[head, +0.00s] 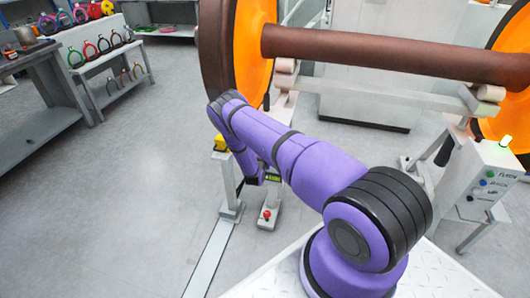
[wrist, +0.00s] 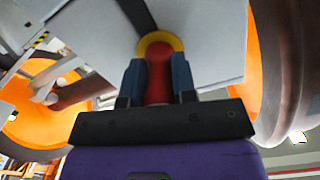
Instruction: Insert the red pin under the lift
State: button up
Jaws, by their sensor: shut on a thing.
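In the wrist view my gripper (wrist: 157,72) has its two blue fingers closed on the sides of a red pin (wrist: 158,88). The far end of the pin meets a yellow ring (wrist: 160,42) in front of a pale grey panel (wrist: 210,35) with a dark strip. I cannot tell how deep the pin sits in the ring. In the head view the fingers and pin are hidden behind my purple arm. A yellow part (head: 221,144) shows there on a grey post (head: 229,190). Which part is the lift is not clear.
A brown axle (head: 380,52) with orange wheels (head: 252,45) spans above my arm. A low stand with a red button (head: 267,215) is close to the post. A control box (head: 488,182) with a lit green lamp stands at right. Open floor (head: 120,220) lies at left.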

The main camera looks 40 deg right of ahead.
jog(key=shift+w+d, duration=0.1)
jog(key=o, duration=0.9)
jog(key=shift+o, duration=0.2)
jog(key=v, duration=1)
jog(key=shift+s+a, duration=0.3)
